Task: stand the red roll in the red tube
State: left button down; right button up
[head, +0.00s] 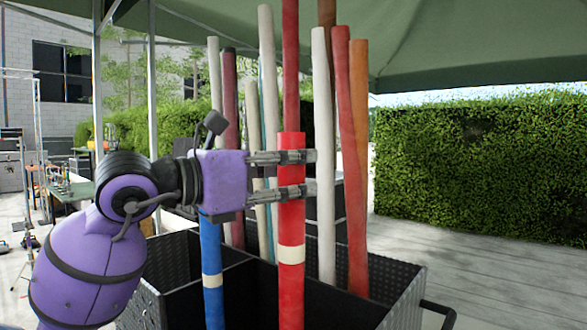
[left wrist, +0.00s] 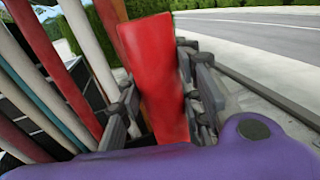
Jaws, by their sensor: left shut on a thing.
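A thick red roll (head: 291,215) stands about upright in front of the black cart's compartments in the head view. It has a cream band low down, and its foot runs off the bottom of the picture. My left gripper (head: 291,173) is shut on its upper part, coming from the left with one finger pair above the other. In the left wrist view the roll's red top (left wrist: 150,50) sits between the fingers (left wrist: 160,105). I cannot make out a separate red tube; it may be hidden or below the picture. My right gripper is not in view.
The black cart (head: 403,295) holds several tall rolls: a thin red one (head: 290,60) behind the held roll, a white one (head: 325,170), another red one (head: 357,200) and an orange one (head: 359,100). A blue roll (head: 211,265) stands left. Paving to the right is clear.

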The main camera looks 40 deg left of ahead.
pick_arm(q)
jog(key=shift+f, duration=0.5)
jog(key=b, duration=0.4)
send_over(280, 249)
jog(key=w, duration=0.2)
jog(key=shift+d+f, duration=0.2)
jog(key=shift+f, duration=1.15)
jog(key=shift+d+f, duration=0.2)
jog(key=shift+f, duration=1.15)
jog(key=shift+f+b, duration=0.4)
jog(key=shift+f, duration=0.6)
jog(key=shift+f+b, duration=0.65)
jog(key=shift+f, duration=0.4)
jog(key=shift+f+b, duration=0.6)
jog(key=shift+f, duration=0.35)
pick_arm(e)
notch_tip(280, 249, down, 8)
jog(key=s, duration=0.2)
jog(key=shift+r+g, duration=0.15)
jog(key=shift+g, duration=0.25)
pick_arm(q)
jog(key=shift+f, duration=0.1)
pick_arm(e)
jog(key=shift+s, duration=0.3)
